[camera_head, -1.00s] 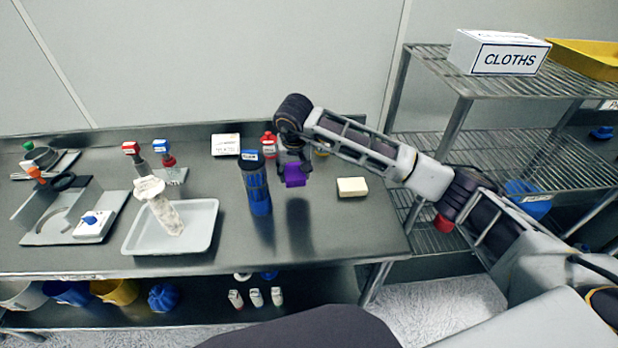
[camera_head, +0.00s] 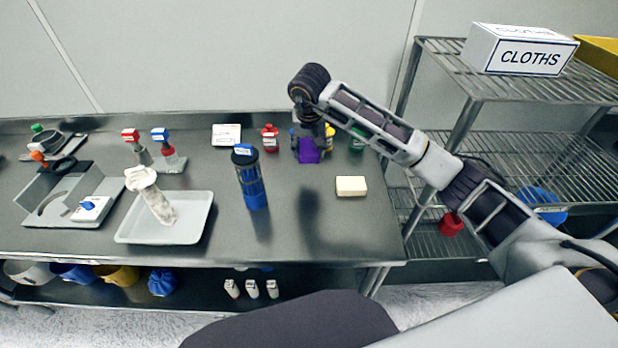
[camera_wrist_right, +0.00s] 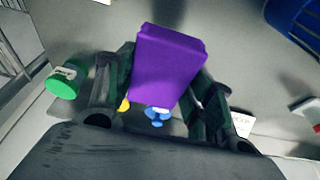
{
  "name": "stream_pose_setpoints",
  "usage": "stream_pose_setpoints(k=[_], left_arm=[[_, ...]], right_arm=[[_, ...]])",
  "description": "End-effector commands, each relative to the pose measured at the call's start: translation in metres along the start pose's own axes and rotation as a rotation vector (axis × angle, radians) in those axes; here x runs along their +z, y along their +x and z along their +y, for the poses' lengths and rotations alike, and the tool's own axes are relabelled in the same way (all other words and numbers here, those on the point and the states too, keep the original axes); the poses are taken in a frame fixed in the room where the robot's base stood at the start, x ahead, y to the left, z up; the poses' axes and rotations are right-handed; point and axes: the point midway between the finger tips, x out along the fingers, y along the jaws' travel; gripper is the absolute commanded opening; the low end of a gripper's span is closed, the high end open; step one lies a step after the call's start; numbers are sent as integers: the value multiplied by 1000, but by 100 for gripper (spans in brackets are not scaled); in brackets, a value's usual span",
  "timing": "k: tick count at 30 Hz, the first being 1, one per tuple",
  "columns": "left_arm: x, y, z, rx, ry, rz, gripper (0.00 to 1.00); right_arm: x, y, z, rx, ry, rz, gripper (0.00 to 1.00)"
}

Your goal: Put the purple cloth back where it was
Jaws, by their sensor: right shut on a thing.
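The purple cloth (camera_head: 309,151) is a small folded block. My right gripper (camera_head: 311,140) is shut on it and holds it over the back of the steel table, in front of the row of small bottles. In the right wrist view the purple cloth (camera_wrist_right: 169,66) sits between the two fingers of the right gripper (camera_wrist_right: 165,85) and sticks out past the tips. Whether the cloth touches the table is hard to tell. My left gripper is not in view.
A red bottle (camera_head: 270,138) and a green one (camera_head: 356,141) flank the cloth. A blue cylinder (camera_head: 250,180) stands to the left, a cream block (camera_head: 351,186) to the front right. A CLOTHS box (camera_head: 518,50) sits on the wire rack at right.

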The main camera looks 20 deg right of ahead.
Motion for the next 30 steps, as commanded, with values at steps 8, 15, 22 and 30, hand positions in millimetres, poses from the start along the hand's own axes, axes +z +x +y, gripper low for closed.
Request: stream_pose_setpoints(k=[8,15,22,30], left_arm=[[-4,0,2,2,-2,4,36],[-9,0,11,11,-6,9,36],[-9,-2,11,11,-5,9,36],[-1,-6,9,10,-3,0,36]], right_arm=[[0,0,1,2,8,0,31],[1,3,0,2,7,-1,31],[8,22,0,3,6,-4,31],[15,50,1,2,7,-3,31]])
